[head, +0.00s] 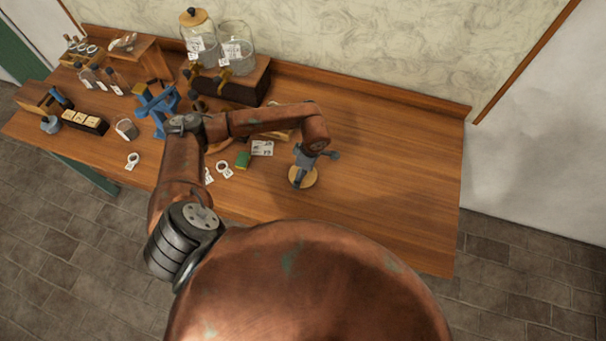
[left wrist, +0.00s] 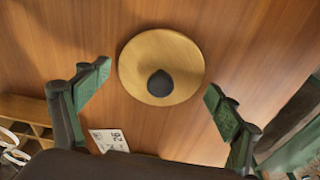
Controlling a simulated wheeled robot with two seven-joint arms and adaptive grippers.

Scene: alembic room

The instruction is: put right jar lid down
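A round, pale wooden lid (head: 311,178) with a dark knob lies on the bare table, knob up. In the left wrist view the lid (left wrist: 135,62) lies flat ahead of the fingers. My left gripper (head: 305,160) points down over it, its two green-padded fingers (left wrist: 158,77) spread wide and apart from the lid. The right glass jar (head: 236,60) stands without a lid on a dark wooden stand. The left jar (head: 204,50) beside it wears a wooden lid with a dark knob. My right gripper is not in view.
A blue frame (head: 152,105) and small bottles stand further left. The right part of the table (head: 400,150) is clear.

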